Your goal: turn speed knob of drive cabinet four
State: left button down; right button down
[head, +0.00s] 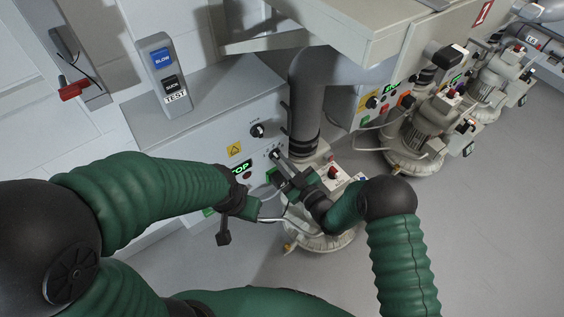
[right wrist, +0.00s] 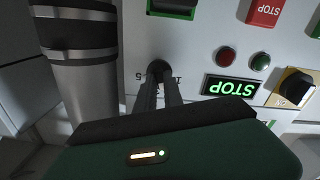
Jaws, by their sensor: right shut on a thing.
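The grey-white drive cabinet (head: 205,145) in front of me carries a small black speed knob (head: 274,153), with a scale around it. The knob (right wrist: 158,68) also shows upside down in the right wrist view. My right gripper (head: 276,158) is shut on this knob; its two narrow fingers (right wrist: 158,88) reach it from the front and partly hide it.
A grey pipe (head: 308,95) rises close on the right. More blowers (head: 420,135) line the right; a switch box (head: 163,75) stands on top.

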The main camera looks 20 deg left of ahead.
jog(key=shift+s+f+n, duration=0.1)
jog(key=shift+f+n, duration=0.1)
jog(key=shift+n, duration=0.5)
jog(key=shift+s+f+n, duration=0.1)
jog(key=shift+f+n, duration=0.1)
jog(key=shift+n, duration=0.5)
jog(key=c, duration=1.6)
grip_release()
jog(key=shift+w, duration=0.1)
jog(key=shift+o, duration=0.7)
jog(key=shift+r, duration=0.2)
jog(key=shift+d, duration=0.25)
jog(key=p+v, duration=0.3)
jog(key=v, duration=1.3)
jog(key=shift+s, duration=0.25)
